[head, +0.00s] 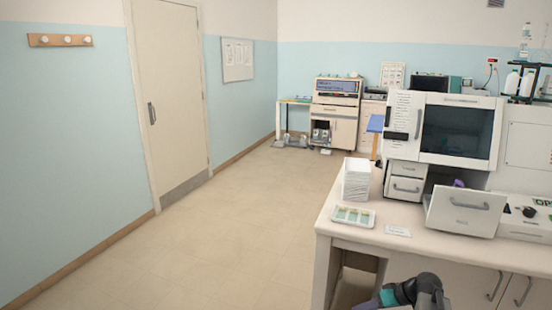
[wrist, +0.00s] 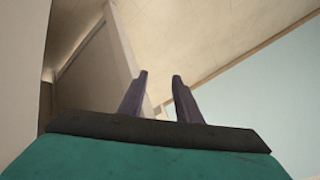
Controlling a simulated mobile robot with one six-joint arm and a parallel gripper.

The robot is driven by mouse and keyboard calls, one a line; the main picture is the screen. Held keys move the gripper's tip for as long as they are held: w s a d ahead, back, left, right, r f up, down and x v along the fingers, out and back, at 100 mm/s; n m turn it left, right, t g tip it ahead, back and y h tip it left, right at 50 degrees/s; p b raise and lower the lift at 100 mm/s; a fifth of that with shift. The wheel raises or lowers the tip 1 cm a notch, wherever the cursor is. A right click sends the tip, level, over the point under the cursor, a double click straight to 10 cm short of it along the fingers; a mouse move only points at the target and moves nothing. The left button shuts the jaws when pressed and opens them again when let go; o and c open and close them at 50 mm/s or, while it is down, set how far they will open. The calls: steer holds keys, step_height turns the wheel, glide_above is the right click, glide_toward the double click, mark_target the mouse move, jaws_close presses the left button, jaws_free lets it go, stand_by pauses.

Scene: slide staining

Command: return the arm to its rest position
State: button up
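My gripper (wrist: 160,78) shows in the wrist view as two dark fingers standing apart, with nothing between them. Behind the fingers are tan and pale surfaces, and a pale blue surface is at the right. In the head view, part of my dark grey arm (head: 428,287) shows at the bottom, in front of the white bench (head: 340,222). The fingertips cannot be made out in the head view.
The floor (head: 235,225) at the left is clear, up to a closed door (head: 170,90).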

steer(key=s+a+f+g+h+b, duration=0.1)
steer(key=s+a+f+g, duration=0.2)
steer(key=s+a+f, duration=0.8)
steer(key=s+a+f+g+b, duration=0.2)
steer(key=s+a+f+g, duration=0.2)
steer(key=s+a+f, duration=0.7)
steer(key=s+d+f+g+h, duration=0.2)
steer(key=s+d+f+h, duration=0.1)
steer(key=s+f, duration=0.75)
steer(key=s+d+f+m+h, duration=0.1)
steer(key=s+d+m+h, duration=0.2)
steer(key=s+d, duration=0.3)
steer(key=shift+s+f+m+g+b, duration=0.15)
steer(key=shift+m+g+b, duration=0.15)
steer(key=shift+b, duration=0.1)
steer(key=shift+a, duration=0.1)
